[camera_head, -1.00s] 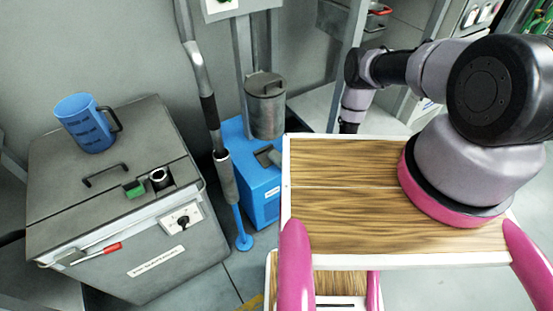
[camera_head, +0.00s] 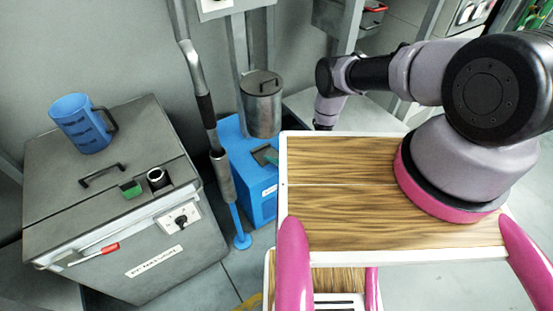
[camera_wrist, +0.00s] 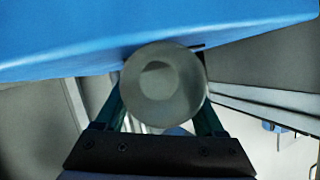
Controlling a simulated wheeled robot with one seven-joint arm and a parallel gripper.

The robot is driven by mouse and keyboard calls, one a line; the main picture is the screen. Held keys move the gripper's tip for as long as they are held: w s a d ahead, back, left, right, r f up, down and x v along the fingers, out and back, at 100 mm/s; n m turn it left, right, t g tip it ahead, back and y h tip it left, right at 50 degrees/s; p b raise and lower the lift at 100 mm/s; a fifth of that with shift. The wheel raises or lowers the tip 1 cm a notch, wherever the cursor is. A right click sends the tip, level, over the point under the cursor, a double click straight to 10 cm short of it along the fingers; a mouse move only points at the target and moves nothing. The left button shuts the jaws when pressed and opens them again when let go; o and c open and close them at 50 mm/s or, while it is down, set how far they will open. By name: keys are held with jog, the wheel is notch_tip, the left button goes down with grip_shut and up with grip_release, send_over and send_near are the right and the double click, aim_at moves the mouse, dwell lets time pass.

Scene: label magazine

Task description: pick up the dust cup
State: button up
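A round grey cup, which I take for the dust cup (camera_wrist: 163,85), fills the middle of the wrist view, seen end-on with a paler disc inside. My gripper's teal fingers (camera_wrist: 161,112) stand apart on either side of it. The cup covers the fingertips, and I see no clear grip. The blue box (camera_wrist: 70,30) lies just beyond the cup. In the head view, a small teal piece, probably a finger of my gripper (camera_head: 264,156), shows at the blue box (camera_head: 262,206) beside the tray edge. The tray hides most of the gripper there.
A grey cabinet (camera_head: 110,200) at left carries a blue jug (camera_head: 80,122). My wooden tray fills the foreground.

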jog(key=c, duration=0.5)
jog(key=shift+c, duration=0.2)
jog(key=shift+r, duration=0.15)
